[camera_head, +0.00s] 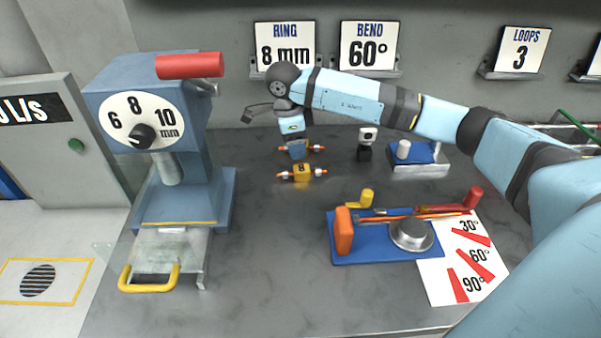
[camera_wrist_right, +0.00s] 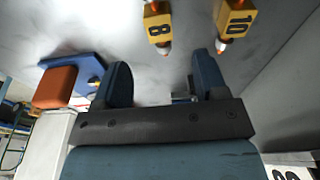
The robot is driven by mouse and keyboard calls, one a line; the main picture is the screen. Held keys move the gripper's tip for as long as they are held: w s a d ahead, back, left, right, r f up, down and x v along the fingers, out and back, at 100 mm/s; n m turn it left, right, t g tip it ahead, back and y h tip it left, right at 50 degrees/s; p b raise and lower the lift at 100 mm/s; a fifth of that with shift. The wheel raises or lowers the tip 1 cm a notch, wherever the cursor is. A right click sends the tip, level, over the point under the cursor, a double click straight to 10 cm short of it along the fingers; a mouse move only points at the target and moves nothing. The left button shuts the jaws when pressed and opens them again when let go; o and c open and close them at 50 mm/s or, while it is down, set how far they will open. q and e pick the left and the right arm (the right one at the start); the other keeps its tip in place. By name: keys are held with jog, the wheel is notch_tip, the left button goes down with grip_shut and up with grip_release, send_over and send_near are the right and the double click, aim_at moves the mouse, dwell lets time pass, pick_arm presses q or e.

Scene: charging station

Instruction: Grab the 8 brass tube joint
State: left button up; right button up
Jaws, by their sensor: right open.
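The brass tube joint marked 8 (camera_head: 302,172) is a yellow block with orange and white ends, lying on the grey bench. In the right wrist view the 8 joint (camera_wrist_right: 157,25) shows at the top, beyond the fingertips and apart from them. My right gripper (camera_head: 296,151) is over the bench just behind the 8 joint in the head view. In the wrist view my right gripper (camera_wrist_right: 163,76) has its two blue fingers spread, with no joint between them. A joint marked 10 (camera_wrist_right: 237,22) lies to the right of the 8 joint there. My left gripper is not in view.
A blue press with a 6-8-10 dial (camera_head: 138,120) stands left. A blue bending jig (camera_head: 380,253) with an orange block and red handle sits at right, beside an angle card (camera_head: 440,285). A small black-and-white piece (camera_head: 366,142) and a blue-topped fixture (camera_head: 420,165) stand behind.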

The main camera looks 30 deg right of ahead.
aim_at(302, 168)
jog(key=f, duration=0.5)
jog(key=d+f, duration=0.1)
jog(key=f, duration=0.2)
jog(key=shift+s+b, duration=0.35)
jog(key=c, duration=1.1)
